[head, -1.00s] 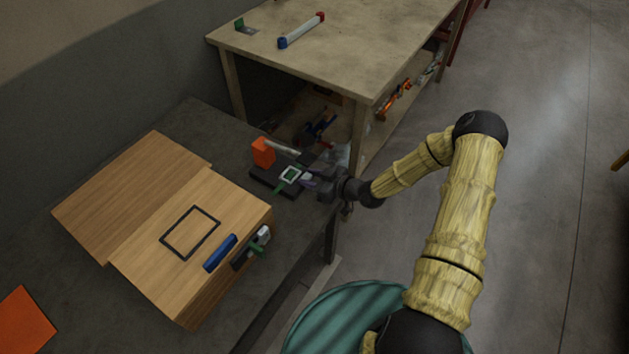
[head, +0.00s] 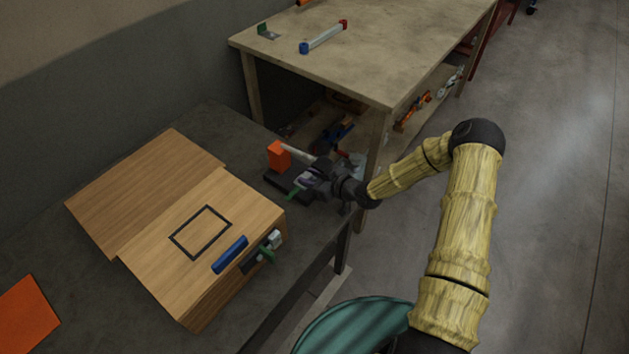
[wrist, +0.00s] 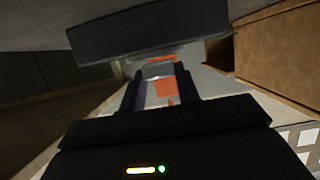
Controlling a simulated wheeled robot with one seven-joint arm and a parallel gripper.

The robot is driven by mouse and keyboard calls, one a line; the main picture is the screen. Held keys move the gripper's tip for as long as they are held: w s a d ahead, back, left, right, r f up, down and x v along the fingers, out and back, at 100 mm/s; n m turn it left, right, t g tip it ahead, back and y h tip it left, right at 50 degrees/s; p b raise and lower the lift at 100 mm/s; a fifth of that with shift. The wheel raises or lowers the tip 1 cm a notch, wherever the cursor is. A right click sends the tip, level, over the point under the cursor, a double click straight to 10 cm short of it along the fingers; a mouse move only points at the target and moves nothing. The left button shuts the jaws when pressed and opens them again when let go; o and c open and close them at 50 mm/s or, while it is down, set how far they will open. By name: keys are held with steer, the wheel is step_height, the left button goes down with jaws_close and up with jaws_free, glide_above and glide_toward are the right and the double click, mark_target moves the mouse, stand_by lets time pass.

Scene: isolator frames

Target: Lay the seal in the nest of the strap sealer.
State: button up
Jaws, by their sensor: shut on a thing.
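The strap sealer (head: 274,180) is a dark base with an orange block (head: 278,155) and a pale lever, on the dark bench in the head view. My gripper (head: 306,180) is low over the sealer's right part and hides the nest area. A green strip end (head: 292,194) sticks out beside it. In the wrist view my gripper (wrist: 160,84) is shut on a small grey piece, seemingly the seal (wrist: 158,71), between the fingertips. Orange shows behind and below it. I cannot tell whether the seal touches the nest.
A wooden box (head: 190,275) with a dark square outline and a blue bar (head: 230,254) stands left of the sealer. A pale wooden table (head: 375,60) with a lower shelf stands behind. An orange sheet (head: 25,315) lies at lower left.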

steer(key=shift+w+a+f, duration=0.1)
steer(key=shift+w+a, duration=0.05)
steer(key=shift+a, duration=0.1)
steer(key=shift+f+b, duration=0.4)
steer(key=shift+b, duration=0.1)
steer(key=o, duration=1)
steer(key=shift+r, duration=0.1)
